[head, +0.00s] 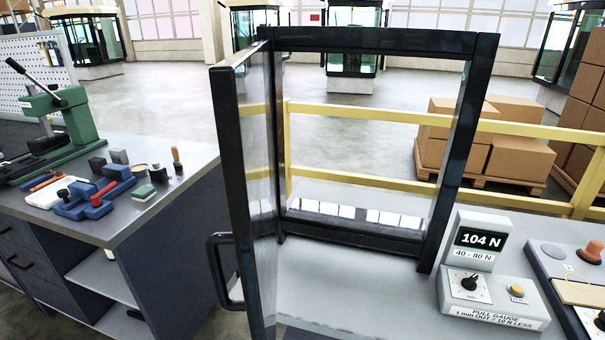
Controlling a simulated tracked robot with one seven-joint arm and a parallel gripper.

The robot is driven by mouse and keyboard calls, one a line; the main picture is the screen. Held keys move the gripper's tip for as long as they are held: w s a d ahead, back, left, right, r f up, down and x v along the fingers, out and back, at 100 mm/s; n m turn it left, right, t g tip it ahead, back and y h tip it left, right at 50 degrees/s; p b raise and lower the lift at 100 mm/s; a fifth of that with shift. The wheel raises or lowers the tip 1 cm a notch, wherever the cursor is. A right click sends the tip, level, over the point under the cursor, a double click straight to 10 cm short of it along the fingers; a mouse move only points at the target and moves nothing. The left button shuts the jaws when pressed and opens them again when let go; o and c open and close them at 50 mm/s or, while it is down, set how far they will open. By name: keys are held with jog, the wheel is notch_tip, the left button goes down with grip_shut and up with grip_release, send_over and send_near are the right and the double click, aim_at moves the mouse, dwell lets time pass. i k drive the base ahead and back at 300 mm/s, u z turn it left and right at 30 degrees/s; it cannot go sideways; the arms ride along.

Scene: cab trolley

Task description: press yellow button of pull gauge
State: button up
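The pull gauge (493,303) is a light grey box at the lower right of the head view, on a grey surface. Its yellow button (517,290) sits on the top face at the right, with a small label beside it. A black knob (470,282) is on the left of the same face. The upright display (481,239) behind reads 104 N, with 40 - 80 N below. The front label reads PULL GAUGE, 1 mm OUT = 10 N LESS. My gripper is not in view.
A dark door frame (369,40) with its glazed door (243,190) swung open stands left of the gauge. A panel with a red button (593,250) is to the right. A workbench (165,215) with tools is at left. Yellow rails (400,114) and boxes (519,160) stand behind.

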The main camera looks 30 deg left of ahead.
aim_at(516, 289)
jog(key=k, duration=2.05)
jog(key=u, duration=1.05)
jog(key=i, duration=1)
